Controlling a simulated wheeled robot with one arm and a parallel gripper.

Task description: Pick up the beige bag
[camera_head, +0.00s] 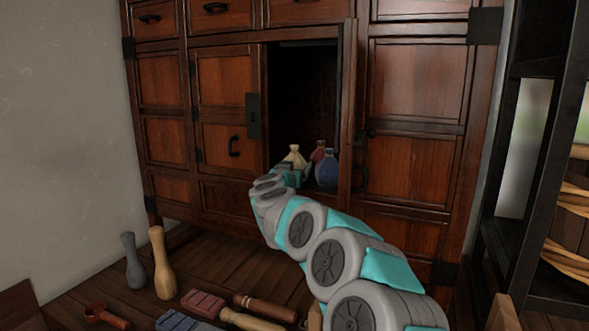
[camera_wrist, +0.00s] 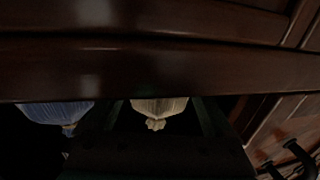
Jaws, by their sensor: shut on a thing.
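The beige bag (camera_head: 294,156), with a tied, gathered neck, shows at the opening of the dark wooden cabinet in the head view. Its lower part is hidden behind my arm. My gripper (camera_head: 291,172) reaches into the opening and is shut on the bag. In the wrist view the beige bag (camera_wrist: 158,106) sits between the two fingers, its tied neck toward the bottom of the picture. Whether the bag still touches the cabinet floor is hidden.
A blue bag (camera_head: 327,170) and a red bag (camera_head: 318,152) stand close to the right in the cabinet (camera_head: 415,120). The blue bag also shows in the wrist view (camera_wrist: 57,112).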

